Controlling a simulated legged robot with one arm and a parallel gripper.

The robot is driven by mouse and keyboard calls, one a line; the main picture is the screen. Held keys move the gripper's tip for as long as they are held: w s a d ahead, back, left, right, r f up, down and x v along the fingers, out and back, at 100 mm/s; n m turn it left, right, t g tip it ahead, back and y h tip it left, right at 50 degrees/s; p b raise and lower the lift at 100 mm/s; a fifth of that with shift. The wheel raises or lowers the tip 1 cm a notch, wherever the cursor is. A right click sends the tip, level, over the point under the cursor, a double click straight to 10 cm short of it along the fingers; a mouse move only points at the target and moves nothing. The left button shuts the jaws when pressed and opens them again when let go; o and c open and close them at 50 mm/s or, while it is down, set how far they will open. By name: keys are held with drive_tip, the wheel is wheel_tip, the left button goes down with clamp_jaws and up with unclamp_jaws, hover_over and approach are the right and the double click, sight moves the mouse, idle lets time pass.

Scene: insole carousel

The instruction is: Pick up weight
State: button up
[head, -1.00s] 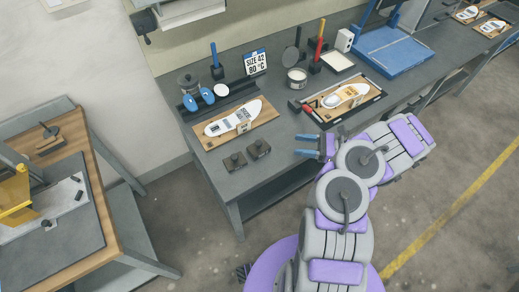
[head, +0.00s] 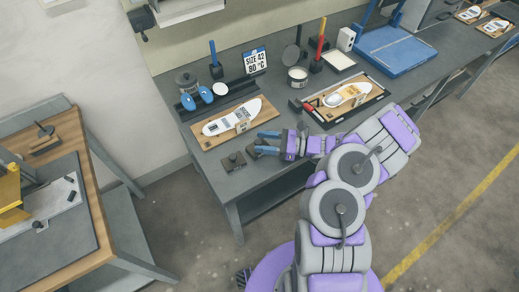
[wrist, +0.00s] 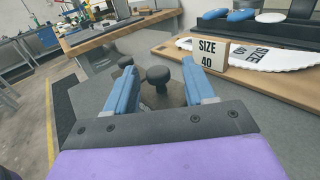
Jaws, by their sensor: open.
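Two dark weights with round knobs stand near the front edge of the grey workbench. The left weight (head: 233,161) is in clear view, and the right one is mostly hidden by my gripper (head: 257,142) in the head view. My gripper has blue fingers, is open and points left over the bench at the right weight. In the wrist view, the nearer weight's knob (wrist: 158,76) lies between the spread fingers, with no contact visible. The farther weight's knob (wrist: 125,62) shows beyond the left finger.
Behind the weights, a white insole (head: 232,117) lies on a wooden board with a SIZE 40 block (wrist: 208,52). A second board with an insole (head: 347,95) is to the right. A wooden side table (head: 98,200) stands left, across a floor gap.

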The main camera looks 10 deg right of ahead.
drive_tip(key=shift+x, duration=1.25)
drive_tip(key=shift+s+d, duration=0.1)
drive_tip(key=shift+d, duration=0.15)
drive_tip(key=c, duration=0.6)
drive_tip(key=shift+a, duration=0.1)
clamp_jaws()
